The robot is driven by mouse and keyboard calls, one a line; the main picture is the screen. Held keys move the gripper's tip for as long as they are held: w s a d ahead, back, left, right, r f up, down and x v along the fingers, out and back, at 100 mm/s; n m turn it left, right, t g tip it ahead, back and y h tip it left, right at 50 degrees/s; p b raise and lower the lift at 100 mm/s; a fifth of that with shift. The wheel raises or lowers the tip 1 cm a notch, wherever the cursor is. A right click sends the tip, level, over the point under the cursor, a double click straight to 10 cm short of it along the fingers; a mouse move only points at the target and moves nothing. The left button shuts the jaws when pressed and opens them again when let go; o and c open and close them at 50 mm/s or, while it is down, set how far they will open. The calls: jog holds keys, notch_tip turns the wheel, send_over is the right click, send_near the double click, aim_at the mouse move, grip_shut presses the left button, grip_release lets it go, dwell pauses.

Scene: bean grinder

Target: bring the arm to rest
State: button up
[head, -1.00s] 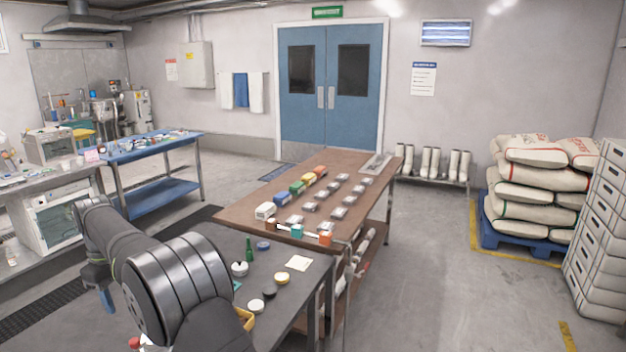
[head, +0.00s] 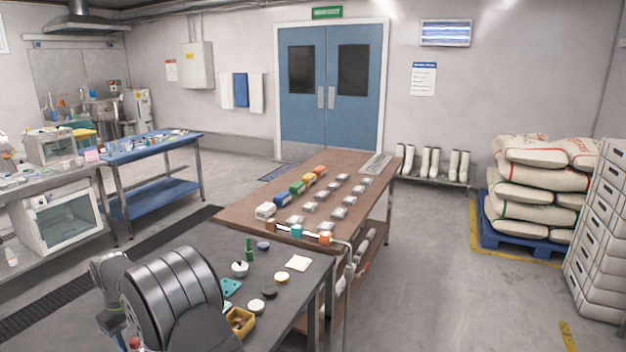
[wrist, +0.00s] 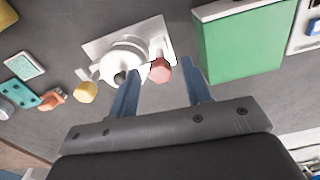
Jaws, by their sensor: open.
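My gripper (wrist: 158,72) shows in the wrist view with its two blue fingers apart and nothing between them. Beyond the fingertips stands a white round device (wrist: 122,62) on a pale square plate (wrist: 98,46), with a red knob-like piece (wrist: 160,69) at its right. I cannot tell how far the fingers are above the surface, but they appear clear of the device. In the head view my arm is folded at the lower left, and the gripper itself is not seen there.
The wrist view shows a green box (wrist: 243,42), a yellow piece (wrist: 86,92) and a teal plate (wrist: 24,93). In the head view, a yellow tray (head: 232,332) and small items lie on the dark table (head: 312,268) beside my arm. A brown table (head: 240,205) stands beyond.

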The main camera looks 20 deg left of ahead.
jog(key=m, duration=1.4)
dwell(0.4)
dwell(1.5)
